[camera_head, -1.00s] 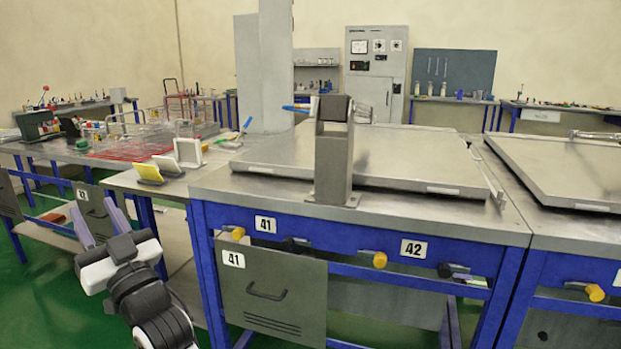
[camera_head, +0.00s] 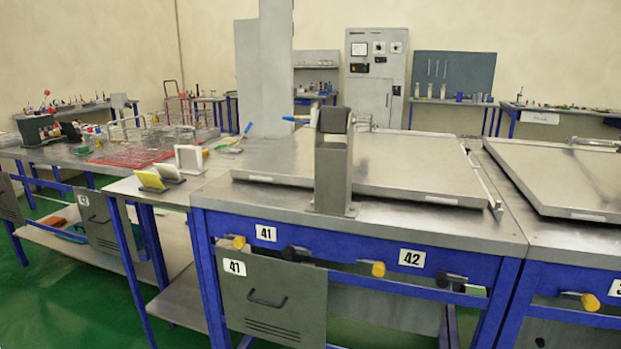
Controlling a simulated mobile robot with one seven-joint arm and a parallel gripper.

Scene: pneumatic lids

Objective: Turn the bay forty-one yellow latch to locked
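The bay forty-one yellow latch (camera_head: 238,242) is a small yellow knob on the blue front rail, just left of the upper 41 label (camera_head: 266,233). It is small in view, and I cannot tell whether it stands at locked. A grey panel (camera_head: 285,305) with a handle and its own 41 label hangs below it. A black knob (camera_head: 290,253) sits to the right of the upper 41 label. My gripper is not in view.
A grey post (camera_head: 333,175) stands on the bench above. A side table (camera_head: 180,190) adjoins at left. Green floor (camera_head: 95,305) is clear at lower left.

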